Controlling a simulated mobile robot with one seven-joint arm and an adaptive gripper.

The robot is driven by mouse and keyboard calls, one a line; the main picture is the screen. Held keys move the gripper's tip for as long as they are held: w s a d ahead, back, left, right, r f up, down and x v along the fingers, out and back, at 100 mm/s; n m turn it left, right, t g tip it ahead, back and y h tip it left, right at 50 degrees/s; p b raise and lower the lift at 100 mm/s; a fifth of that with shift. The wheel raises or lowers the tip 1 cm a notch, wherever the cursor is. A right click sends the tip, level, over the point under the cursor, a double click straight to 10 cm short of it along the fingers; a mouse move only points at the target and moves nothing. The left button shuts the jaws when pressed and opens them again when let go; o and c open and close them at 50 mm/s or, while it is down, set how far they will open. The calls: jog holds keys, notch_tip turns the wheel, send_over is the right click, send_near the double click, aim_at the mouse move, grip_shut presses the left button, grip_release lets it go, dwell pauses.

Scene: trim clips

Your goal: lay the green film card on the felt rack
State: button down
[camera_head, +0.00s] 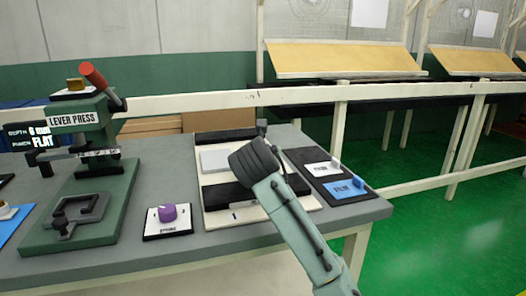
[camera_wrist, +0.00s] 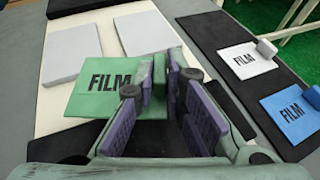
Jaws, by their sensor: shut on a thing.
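The green film card (camera_wrist: 105,92) is a flat green square marked FILM, over the white board in the wrist view. I cannot tell whether the card touches the board. In the head view my wrist covers the card. The black felt rack (camera_wrist: 243,93) lies to the right, a dark strip holding a white film card (camera_wrist: 244,60) and a blue film card (camera_wrist: 292,113); it also shows in the head view (camera_head: 300,157).
The white board (camera_wrist: 58,119) carries grey pads (camera_wrist: 146,33) and black strips. On the grey table (camera_head: 160,190), a green lever press (camera_head: 85,160) and a purple knob (camera_head: 168,212) stand left. The rack lies close to the table's right edge.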

jog(key=w+d+p, duration=0.1)
jog(key=w, duration=0.4)
jog(key=w+d+f+p, duration=0.1)
jog(key=w+p, duration=0.1)
jog(key=w, duration=0.3)
jog(key=w+d+p, duration=0.1)
jog(key=w, duration=0.4)
jog(key=shift+w+f, duration=0.2)
jog(key=shift+f+p, duration=0.8)
jog(key=shift+f, duration=1)
jog(key=shift+f, duration=0.15)
jog(key=c, duration=1.7)
grip_release()
jog(key=shift+o, duration=0.2)
jog(key=shift+r, duration=0.2)
jog(key=b+v, duration=0.3)
jog(key=v, duration=0.9)
jog(key=shift+f, duration=0.1)
